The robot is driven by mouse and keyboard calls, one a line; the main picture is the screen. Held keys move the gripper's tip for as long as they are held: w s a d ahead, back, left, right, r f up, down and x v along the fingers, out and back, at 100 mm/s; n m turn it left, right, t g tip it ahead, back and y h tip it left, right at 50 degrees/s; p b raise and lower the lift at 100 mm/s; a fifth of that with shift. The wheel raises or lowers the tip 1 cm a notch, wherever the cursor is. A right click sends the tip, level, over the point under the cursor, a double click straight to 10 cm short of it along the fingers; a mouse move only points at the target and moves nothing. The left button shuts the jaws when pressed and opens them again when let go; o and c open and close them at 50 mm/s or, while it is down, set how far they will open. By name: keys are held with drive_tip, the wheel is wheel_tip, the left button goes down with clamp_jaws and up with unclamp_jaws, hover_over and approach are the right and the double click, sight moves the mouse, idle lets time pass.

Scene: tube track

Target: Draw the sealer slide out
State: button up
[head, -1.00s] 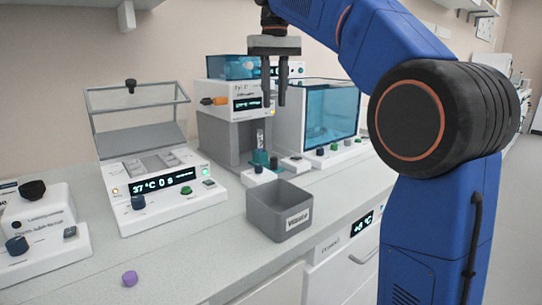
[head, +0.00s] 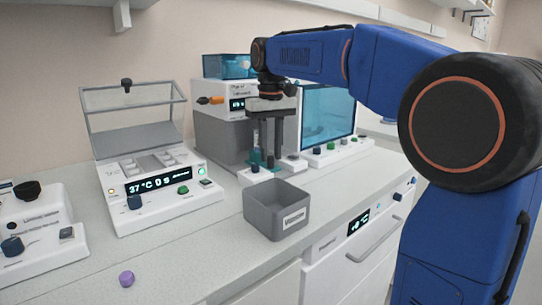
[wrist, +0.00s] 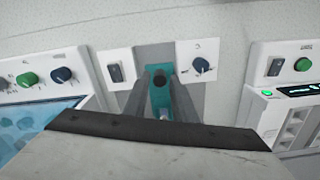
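The sealer (head: 222,140) is a grey block with a white top and an orange lever, against the wall at the middle of the head view. Its teal slide (wrist: 158,76) shows in the wrist view between two small white control boxes; in the head view only a bit of teal (head: 254,157) shows beside the fingers. My gripper (head: 271,154) points down in front of the sealer. Its two fingers are apart, one on each side of the teal part in the wrist view (wrist: 160,90). I cannot tell whether they touch it. The clear tube there is mostly hidden.
A grey bin (head: 277,212) stands in front, close to my gripper. A heater block with a raised lid (head: 150,185) is at left, and a blue-windowed cabinet (head: 327,115) at right. A purple cap (head: 127,278) lies on the front bench. The bench between is clear.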

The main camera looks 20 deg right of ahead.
drive_tip(key=shift+f, duration=0.85)
clamp_jaws()
drive_tip(key=shift+s+d, duration=0.25)
drive_tip(key=shift+s, duration=0.35)
drive_tip(key=shift+s+d, duration=0.25)
drive_tip(key=shift+s, duration=0.4)
drive_tip(key=shift+s+d, duration=0.25)
drive_tip(key=shift+s, duration=0.35)
unclamp_jaws()
drive_tip(key=shift+s, duration=0.1)
drive_tip(key=shift+r, duration=0.15)
wheel_tip(320, 180, up, 17)
